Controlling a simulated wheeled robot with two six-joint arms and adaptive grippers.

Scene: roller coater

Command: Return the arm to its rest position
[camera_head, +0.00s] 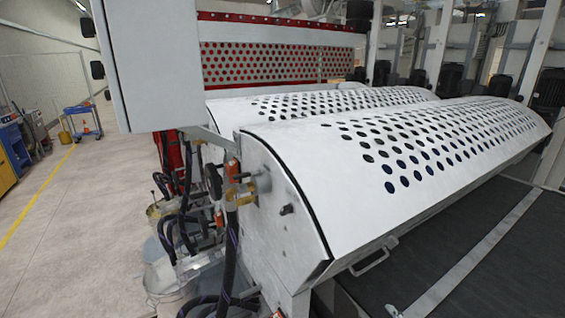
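Neither of my arms nor grippers shows in the head view. The roller coater fills the middle and right. Its near perforated white cover (350,165) is closed over the rollers, with a handle (372,262) on its lower front edge. A second perforated cover (300,103) lies behind it. Brass valves and dark hoses (230,235) hang at the machine's left end.
A grey cabinet (155,65) hangs at the upper left. White buckets (165,275) stand under the hoses. A dark conveyor belt (490,255) runs at the lower right. Open floor (85,215) with a yellow line lies left; a blue cart (82,122) stands farther back.

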